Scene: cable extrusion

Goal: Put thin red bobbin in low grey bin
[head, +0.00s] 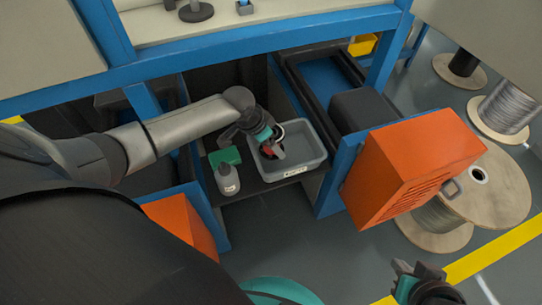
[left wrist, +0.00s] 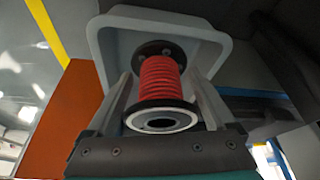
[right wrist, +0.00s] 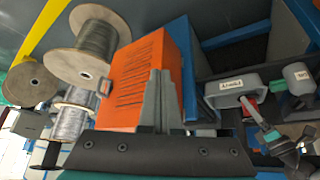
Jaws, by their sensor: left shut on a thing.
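The thin red bobbin (left wrist: 160,80) has red windings between dark flanges. It stands between the two fingers of my left gripper (left wrist: 163,92), which is shut on it. In the head view my left gripper (head: 272,143) reaches down at the low grey bin (head: 310,160), with the red bobbin (head: 275,153) at or inside its opening. In the left wrist view the bin (left wrist: 213,50) lies beyond the bobbin. I cannot tell if the bobbin touches the bin floor. My right gripper (head: 424,275) is at the lower right, away from the bin; its fingers (right wrist: 160,100) look closed together and empty.
An orange cabinet (head: 415,165) on the blue frame stands to the right. Large cable spools (head: 490,190) stand on the floor beyond it.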

